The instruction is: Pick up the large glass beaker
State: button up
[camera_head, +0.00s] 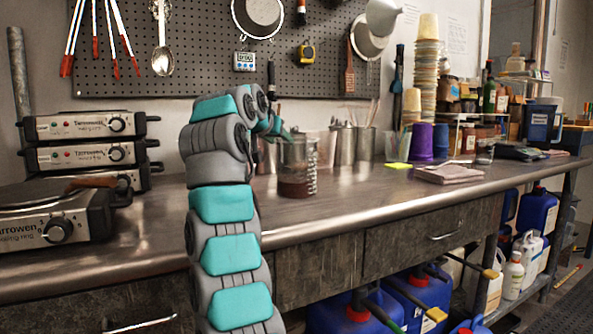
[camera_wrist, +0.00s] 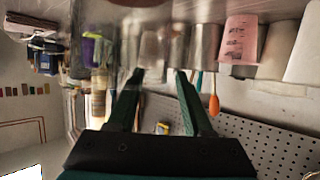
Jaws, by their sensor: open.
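The large glass beaker (camera_head: 297,168) stands upright on the metal bench, clear, with dark reddish-brown liquid in its lower part. My gripper (camera_head: 286,134) is at the beaker's upper rim, tilted down toward it from the left. In the wrist view, which looks upside down, my gripper (camera_wrist: 158,76) has its two dark fingers spread apart with nothing clamped between them. Blurred clear glass, apparently the beaker (camera_wrist: 112,28), fills the area ahead of the fingers. Whether a finger touches the glass, I cannot tell.
A pink graduated beaker (camera_wrist: 243,38) stands to one side in the wrist view. Metal cups (camera_head: 343,146) with tools stand close behind the beaker. Stacked hot plates (camera_head: 85,155) are at left. The bench front is clear.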

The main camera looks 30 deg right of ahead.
jog(key=shift+w+d+f, duration=0.25)
jog(key=shift+w+d, duration=0.05)
jog(key=shift+w, duration=0.05)
jog(key=shift+c, duration=0.2)
grip_shut()
dwell(1.0)
